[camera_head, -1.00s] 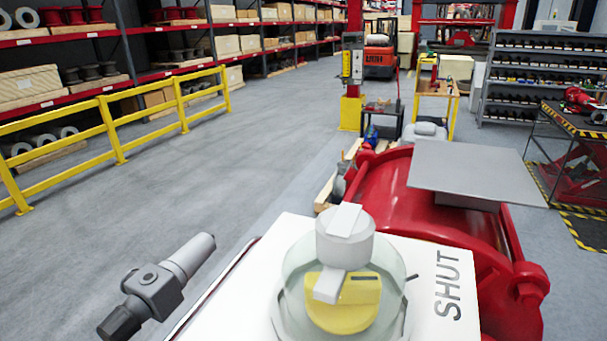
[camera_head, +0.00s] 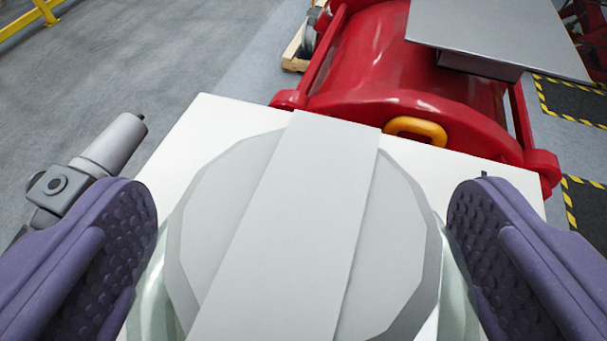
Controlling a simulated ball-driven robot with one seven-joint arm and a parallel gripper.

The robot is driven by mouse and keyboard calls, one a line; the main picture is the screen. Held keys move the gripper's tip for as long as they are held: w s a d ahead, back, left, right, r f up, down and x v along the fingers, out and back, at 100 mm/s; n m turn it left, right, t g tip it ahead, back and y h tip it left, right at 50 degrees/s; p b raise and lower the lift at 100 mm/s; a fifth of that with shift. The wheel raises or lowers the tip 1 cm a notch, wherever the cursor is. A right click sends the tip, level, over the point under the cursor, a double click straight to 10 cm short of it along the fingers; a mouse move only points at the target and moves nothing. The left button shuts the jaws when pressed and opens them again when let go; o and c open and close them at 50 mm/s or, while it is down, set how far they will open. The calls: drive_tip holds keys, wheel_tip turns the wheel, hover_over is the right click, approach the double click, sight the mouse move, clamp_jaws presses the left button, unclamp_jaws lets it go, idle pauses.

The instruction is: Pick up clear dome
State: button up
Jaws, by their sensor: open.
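The clear dome (camera_head: 151,300) shows only as pale green glass edges at the lower left and lower right. A large grey round cap (camera_head: 405,235) with a flat raised bar (camera_head: 300,220) fills the middle and hides most of the dome. My gripper (camera_head: 303,205) is open, with one purple padded finger on each side of the cap. A gap shows between each finger and the cap. I cannot tell whether the fingers touch the glass.
A white box top (camera_head: 205,125) lies under the dome. A grey fitting (camera_head: 95,165) stands close to the left finger. Beyond are a red cylinder body (camera_head: 375,65) with a yellow loop (camera_head: 417,129) and a flat grey plate (camera_head: 500,35). Open floor (camera_head: 140,60) lies to the left.

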drive_tip(key=shift+s+r, duration=0.1)
drive_tip(key=shift+s, duration=0.15)
drive_tip(key=shift+c, duration=0.7)
drive_tip(key=shift+w, duration=0.1)
drive_tip(key=c, duration=0.8)
